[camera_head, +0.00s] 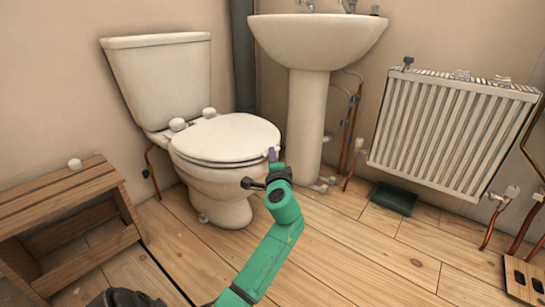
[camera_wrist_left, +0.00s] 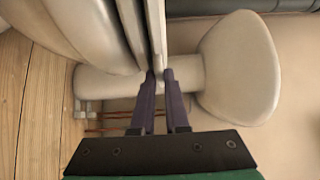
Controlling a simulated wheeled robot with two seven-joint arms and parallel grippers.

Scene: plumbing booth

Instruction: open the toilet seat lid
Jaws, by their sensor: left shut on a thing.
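The white toilet seat lid (camera_head: 222,137) lies flat, down over the bowl of the toilet (camera_head: 215,185). My left gripper (camera_head: 271,157), at the end of a green arm, is at the lid's front right edge. In the left wrist view its two dark fingers (camera_wrist_left: 160,76) are close together, shut on the thin edge of the lid (camera_wrist_left: 158,30). The fingers hide the exact contact, and I cannot tell whether the seat under the lid is also between them.
The sink (camera_head: 318,38) and its pedestal (camera_head: 305,120) stand just right of the toilet. The cistern (camera_head: 160,80) rises behind the lid. A wooden step bench (camera_head: 75,182) is at the left, a radiator (camera_head: 450,130) at the right. The floor in front is mostly clear.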

